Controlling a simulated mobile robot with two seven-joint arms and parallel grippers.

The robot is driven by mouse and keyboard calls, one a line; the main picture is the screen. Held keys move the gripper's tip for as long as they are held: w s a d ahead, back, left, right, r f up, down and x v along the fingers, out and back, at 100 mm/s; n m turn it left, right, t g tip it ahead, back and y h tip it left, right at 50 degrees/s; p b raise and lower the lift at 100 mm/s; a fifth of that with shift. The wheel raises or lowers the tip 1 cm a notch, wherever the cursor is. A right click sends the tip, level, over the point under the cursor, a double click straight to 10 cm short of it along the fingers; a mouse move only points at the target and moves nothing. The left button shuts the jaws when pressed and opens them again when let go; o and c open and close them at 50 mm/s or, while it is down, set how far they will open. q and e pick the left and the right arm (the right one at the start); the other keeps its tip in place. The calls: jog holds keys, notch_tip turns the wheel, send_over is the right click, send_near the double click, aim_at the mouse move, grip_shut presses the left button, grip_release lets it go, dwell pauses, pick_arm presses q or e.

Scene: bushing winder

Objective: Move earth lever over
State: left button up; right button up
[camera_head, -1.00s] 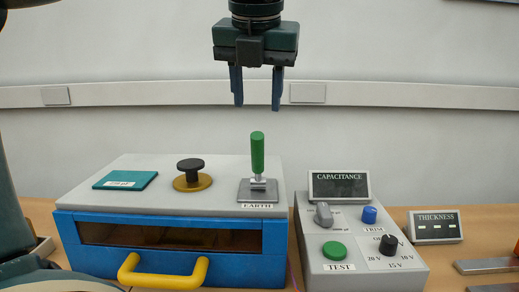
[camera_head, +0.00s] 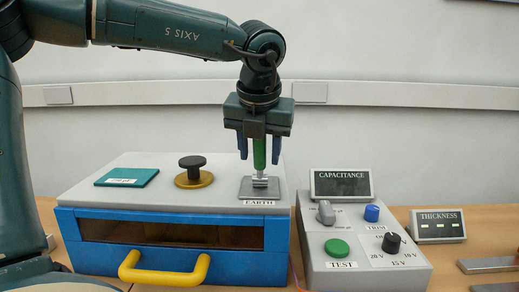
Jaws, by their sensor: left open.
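The earth lever (camera_head: 259,154) has a green handle and stands upright on a grey metal plate marked EARTH, at the right of the box top. My left gripper (camera_head: 259,156) points straight down over it. Its two blue fingers are open, one on each side of the green handle, with gaps showing between fingers and handle. The top of the handle is hidden by the gripper body. My right gripper is not in view.
The blue and grey box (camera_head: 85,221) has a yellow front handle (camera_head: 163,275), a teal pad (camera_head: 127,177) and a black knob on a brass disc (camera_head: 193,170). Right of it stand the grey test panel (camera_head: 330,262), the capacitance display (camera_head: 342,184) and the thickness display (camera_head: 437,226).

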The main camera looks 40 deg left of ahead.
pick_arm(q)
jog(key=shift+c, duration=0.5)
grip_shut()
